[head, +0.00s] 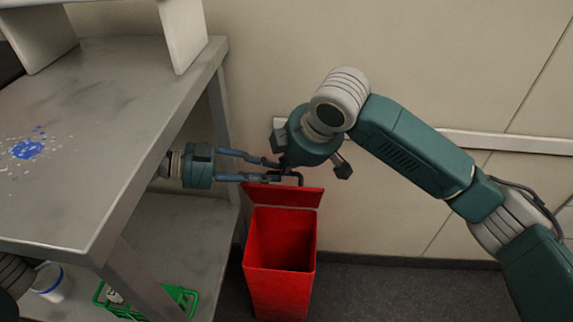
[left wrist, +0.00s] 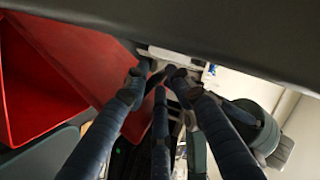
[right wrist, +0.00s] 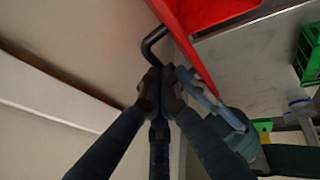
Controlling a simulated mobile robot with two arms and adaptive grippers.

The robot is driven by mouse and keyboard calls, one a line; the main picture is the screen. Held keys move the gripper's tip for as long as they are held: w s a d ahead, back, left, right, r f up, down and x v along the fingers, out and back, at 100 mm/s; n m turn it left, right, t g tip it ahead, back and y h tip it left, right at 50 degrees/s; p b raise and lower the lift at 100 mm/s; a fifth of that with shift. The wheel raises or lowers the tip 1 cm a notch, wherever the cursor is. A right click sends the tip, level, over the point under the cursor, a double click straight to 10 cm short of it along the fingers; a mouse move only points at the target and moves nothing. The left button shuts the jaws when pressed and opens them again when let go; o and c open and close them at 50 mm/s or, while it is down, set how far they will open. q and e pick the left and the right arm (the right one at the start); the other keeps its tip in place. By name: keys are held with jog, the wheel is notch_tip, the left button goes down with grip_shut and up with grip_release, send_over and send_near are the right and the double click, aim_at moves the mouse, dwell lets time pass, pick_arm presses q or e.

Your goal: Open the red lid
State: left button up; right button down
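The red bin (head: 281,269) stands on the floor beside the metal table, its top open and its inside visible. Its red lid (head: 285,194) is tilted up at the back edge; it also shows in the right wrist view (right wrist: 205,12). A bent black handle (right wrist: 152,42) sticks out from the lid. My right gripper (right wrist: 160,78) has its fingertips close together around the handle's end. My left gripper (head: 278,171) reaches in from the left just above the lid. Its fingertips (left wrist: 158,78) lie near the right gripper; whether they hold anything is hidden.
The metal table (head: 110,130) stands close on the left, with a blue spill (head: 27,149) on top. A green rack (head: 178,297) and a white container (head: 48,282) are on its lower shelf. The wall and its rail (head: 500,140) are close behind. The floor right of the bin is clear.

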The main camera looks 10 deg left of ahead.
pick_arm(q)
jog(key=shift+d+r, duration=0.15)
jog(key=shift+r, duration=0.25)
pick_arm(e)
jog(key=shift+s+d+f, duration=0.1)
jog(key=shift+f, duration=0.25)
